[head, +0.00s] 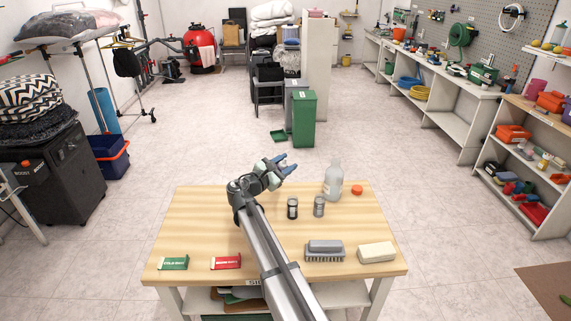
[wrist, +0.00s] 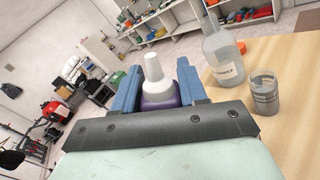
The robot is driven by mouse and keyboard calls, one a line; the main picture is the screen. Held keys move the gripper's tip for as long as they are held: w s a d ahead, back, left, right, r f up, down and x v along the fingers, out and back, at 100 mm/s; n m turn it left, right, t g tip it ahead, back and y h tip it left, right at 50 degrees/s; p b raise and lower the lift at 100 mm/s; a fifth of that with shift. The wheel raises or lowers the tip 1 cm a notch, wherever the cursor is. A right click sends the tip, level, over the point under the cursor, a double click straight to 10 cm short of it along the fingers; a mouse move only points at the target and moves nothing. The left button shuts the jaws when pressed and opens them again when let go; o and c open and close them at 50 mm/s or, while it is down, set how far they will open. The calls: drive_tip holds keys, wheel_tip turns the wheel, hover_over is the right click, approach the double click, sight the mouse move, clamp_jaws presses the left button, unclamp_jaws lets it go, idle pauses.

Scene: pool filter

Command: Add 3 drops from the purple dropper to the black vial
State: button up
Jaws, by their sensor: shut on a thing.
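The purple dropper (wrist: 160,92), with a white cap and nozzle, stands between the blue fingers of my gripper (head: 284,166) in the wrist view. My gripper is shut on it, above the back of the table. The dropper cannot be made out clearly in the head view. The black vial (head: 292,208), with dark bands, stands upright on the table, in front of my gripper and just right of my arm. A similar greyer vial (head: 319,206) stands to its right. The wrist view shows one grey vial (wrist: 264,98) at the right.
A clear labelled bottle (head: 333,182) stands behind the vials, with an orange cap (head: 357,190) beside it. A grey brush (head: 325,250) and a cream block (head: 377,252) lie at the front right of the table (head: 190,225). Green (head: 173,263) and red (head: 226,262) packets lie front left.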

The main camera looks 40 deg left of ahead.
drive_tip(key=m, duration=0.1)
drive_tip(key=f+m, duration=0.1)
drive_tip(key=m, duration=0.2)
drive_tip(key=shift+d+f+m, duration=0.2)
drive_tip(key=shift+f+m, duration=0.1)
drive_tip(key=shift+f, duration=0.1)
wheel_tip(320, 180, down, 4)
drive_tip(key=f+m, duration=0.1)
drive_tip(key=m, duration=0.7)
drive_tip(key=w+d+r, duration=0.1)
drive_tip(key=w+d, duration=0.6)
drive_tip(key=d, duration=0.4)
drive_tip(key=w+d+r+m+h, duration=0.1)
drive_tip(key=w+d, duration=0.7)
drive_tip(key=d, duration=0.4)
drive_tip(key=w+d+r, duration=0.1)
drive_tip(key=w+d, duration=0.6)
drive_tip(key=d, duration=0.4)
drive_tip(key=d+r, duration=0.4)
drive_tip(key=d, duration=0.9)
drive_tip(key=d+r, duration=0.5)
drive_tip(key=d, duration=0.8)
drive_tip(key=d+r+y, duration=0.1)
drive_tip(key=d+r, duration=0.3)
drive_tip(key=d, duration=1)
drive_tip(key=shift+w+r+n, duration=0.25)
drive_tip(key=shift+n, duration=0.05)
